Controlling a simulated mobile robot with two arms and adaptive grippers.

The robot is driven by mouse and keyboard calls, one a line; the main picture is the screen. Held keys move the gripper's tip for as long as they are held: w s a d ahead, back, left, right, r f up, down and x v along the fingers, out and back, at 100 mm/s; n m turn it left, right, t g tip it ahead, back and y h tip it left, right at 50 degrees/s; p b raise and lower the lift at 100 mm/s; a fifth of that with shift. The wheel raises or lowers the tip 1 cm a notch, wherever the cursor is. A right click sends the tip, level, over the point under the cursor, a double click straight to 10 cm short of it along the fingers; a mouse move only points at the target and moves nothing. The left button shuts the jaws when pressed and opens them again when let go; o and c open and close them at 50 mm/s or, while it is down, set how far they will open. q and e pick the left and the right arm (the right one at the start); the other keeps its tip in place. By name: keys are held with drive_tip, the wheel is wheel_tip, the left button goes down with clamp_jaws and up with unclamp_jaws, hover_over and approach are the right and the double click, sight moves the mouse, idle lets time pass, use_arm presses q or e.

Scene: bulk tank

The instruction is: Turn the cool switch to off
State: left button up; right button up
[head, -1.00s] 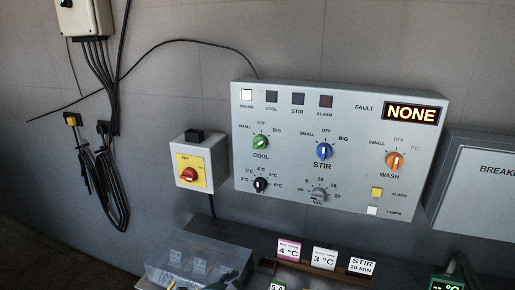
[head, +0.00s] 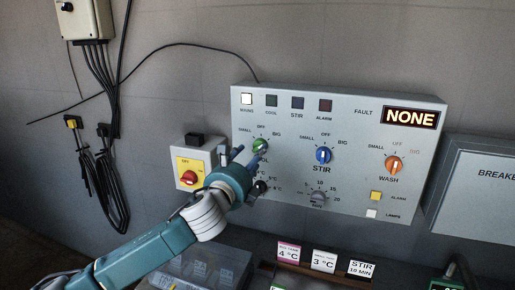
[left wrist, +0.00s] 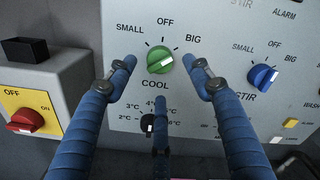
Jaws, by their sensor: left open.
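The green cool switch (head: 260,145) is a round knob on the grey control panel, also seen in the left wrist view (left wrist: 160,60). Its white pointer line slants up to the right, toward BIG; OFF is printed above it and SMALL at upper left. My left gripper (head: 248,156) is in front of the panel at this knob. In the left wrist view, my left gripper (left wrist: 161,68) is open, with one blue finger on each side of the knob and gaps to it. A third finger shows below. Whether the fingertips touch the panel is unclear. My right gripper is not in view.
The blue stir switch (head: 324,155) and orange wash switch (head: 393,165) are to the right. A black temperature knob (left wrist: 147,123) is just below the cool switch. A red switch on a yellow plate (head: 190,172) is close on the left. The fault display (head: 410,117) reads NONE.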

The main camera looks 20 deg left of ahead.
sight(258, 149)
use_arm(q)
drive_tip(key=w, duration=0.5)
drive_tip(key=shift+w+d+p, duration=0.1)
drive_tip(key=shift+d+p, duration=0.05)
drive_tip(key=shift+p, duration=0.2)
drive_tip(key=c, duration=1.1)
